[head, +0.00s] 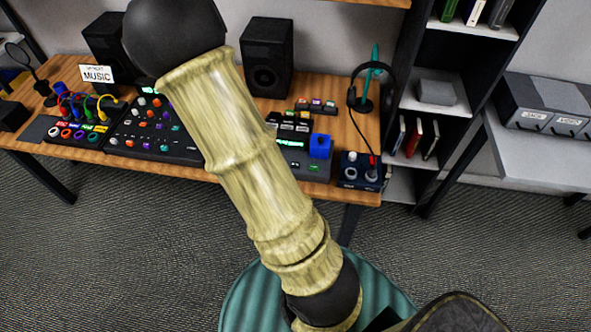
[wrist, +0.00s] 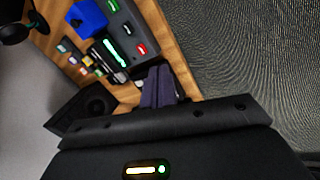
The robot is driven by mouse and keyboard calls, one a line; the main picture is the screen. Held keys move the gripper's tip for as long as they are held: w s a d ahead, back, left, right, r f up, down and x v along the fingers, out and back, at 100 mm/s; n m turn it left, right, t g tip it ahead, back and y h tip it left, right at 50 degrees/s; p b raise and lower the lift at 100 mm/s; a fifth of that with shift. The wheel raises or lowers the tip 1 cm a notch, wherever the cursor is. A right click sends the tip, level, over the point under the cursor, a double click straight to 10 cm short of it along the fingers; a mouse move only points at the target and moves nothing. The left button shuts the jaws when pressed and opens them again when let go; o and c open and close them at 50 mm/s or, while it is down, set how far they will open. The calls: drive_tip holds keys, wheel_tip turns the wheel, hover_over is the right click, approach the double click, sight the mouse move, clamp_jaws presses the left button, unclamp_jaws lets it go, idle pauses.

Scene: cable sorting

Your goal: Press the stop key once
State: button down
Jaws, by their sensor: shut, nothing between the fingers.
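A dark control box (wrist: 125,38) is on the wooden desk in the wrist view. It has a red key (wrist: 141,49) at its near end, a dark key with a pale mark (wrist: 127,29) and a green key (wrist: 113,5). The key lettering is too small to read; the red one looks like the stop key. In the head view the box (head: 318,172) shows only partly, behind my arm. My gripper (wrist: 159,72) is shut and empty, its fingertips near the red key in the picture. Whether they touch it, I cannot tell.
A blue block (wrist: 88,18) stands beside the lit display (wrist: 115,53). A black speaker (wrist: 92,105) is close to my gripper in the wrist view. A headphone stand (head: 366,95) and a small knob box (head: 360,172) stand at the desk's right end.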

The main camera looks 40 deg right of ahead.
drive_tip(key=w+d+f+n+h+b, duration=0.2)
drive_tip(key=d+f+n+h+b, duration=0.15)
drive_tip(key=d+f, duration=0.45)
drive_tip(key=r+n+h, duration=0.1)
drive_tip(key=n+h, duration=0.1)
drive_tip(key=n, duration=0.2)
hover_over(296, 165)
drive_tip(key=a, duration=0.1)
drive_tip(key=shift+t+b, duration=0.3)
drive_tip(key=shift+b, duration=0.1)
drive_tip(key=shift+a, duration=0.1)
wheel_tip(296, 165, down, 7)
drive_tip(key=b, duration=0.6)
drive_tip(key=shift+f+b, duration=0.7)
drive_tip(key=shift+f, duration=0.25)
drive_tip(key=shift+f, duration=0.1)
drive_tip(key=shift+f, duration=0.3)
